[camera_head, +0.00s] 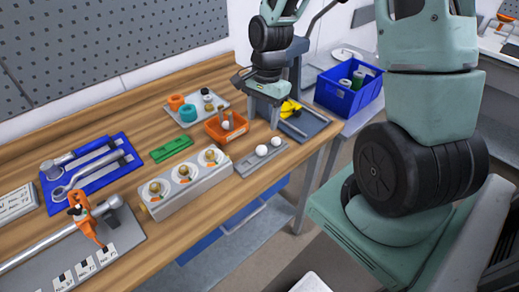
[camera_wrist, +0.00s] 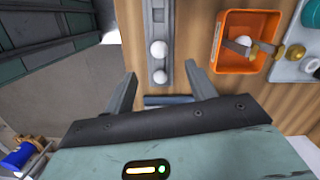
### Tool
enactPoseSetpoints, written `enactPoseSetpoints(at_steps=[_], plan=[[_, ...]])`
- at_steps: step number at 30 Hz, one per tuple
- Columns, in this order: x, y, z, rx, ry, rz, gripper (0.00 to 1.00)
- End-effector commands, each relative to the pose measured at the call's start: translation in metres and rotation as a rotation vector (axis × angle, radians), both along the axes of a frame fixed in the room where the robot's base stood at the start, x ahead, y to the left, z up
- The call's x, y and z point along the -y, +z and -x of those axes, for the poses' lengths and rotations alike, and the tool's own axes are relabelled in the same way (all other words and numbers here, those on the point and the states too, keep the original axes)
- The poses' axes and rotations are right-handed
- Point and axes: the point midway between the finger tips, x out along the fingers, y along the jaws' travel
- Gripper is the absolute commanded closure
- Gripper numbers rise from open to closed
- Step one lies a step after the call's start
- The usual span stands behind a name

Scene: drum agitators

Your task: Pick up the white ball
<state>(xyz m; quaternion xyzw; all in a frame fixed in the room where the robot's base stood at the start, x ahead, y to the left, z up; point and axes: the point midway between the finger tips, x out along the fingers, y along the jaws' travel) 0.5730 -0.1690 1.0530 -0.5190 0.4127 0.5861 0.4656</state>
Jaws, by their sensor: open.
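Two white balls sit in a narrow grey tray (camera_head: 246,167) near the front edge of the bench: one nearer the front-left (camera_head: 262,150), one farther back (camera_head: 276,141). In the wrist view they appear as an upper ball (camera_wrist: 158,48) and a lower ball (camera_wrist: 160,77), in line along the tray. Another white ball (camera_wrist: 243,41) lies in an orange bin (camera_wrist: 231,66), partly crossed by a tan strip. My gripper (camera_wrist: 161,72) is open and empty, its fingers framing the lower ball's column in the picture. In the head view my gripper (camera_head: 266,88) hangs above the bench, behind the tray.
A grey block with several round fittings (camera_head: 185,186) stands left of the tray. A blue crate (camera_head: 350,95) stands at the right, and a yellow tool (camera_head: 290,108) lies behind the balls. A green block (camera_head: 172,149) and blue tool mat (camera_head: 90,165) are farther left.

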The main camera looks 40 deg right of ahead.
Motion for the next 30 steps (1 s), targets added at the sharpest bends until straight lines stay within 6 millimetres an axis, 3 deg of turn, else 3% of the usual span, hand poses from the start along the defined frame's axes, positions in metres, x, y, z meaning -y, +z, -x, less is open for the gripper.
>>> enactPoseSetpoints(at_steps=[7,17,25,30], plan=[[-0.006,-0.042,0.002,-0.004,0.004,-0.001,0.44],[-0.006,-0.063,0.003,-0.002,0.002,-0.002,0.44],[-0.005,-0.096,0.004,-0.004,0.003,0.000,0.44],[-0.006,-0.107,0.004,-0.001,0.003,0.000,0.44]])
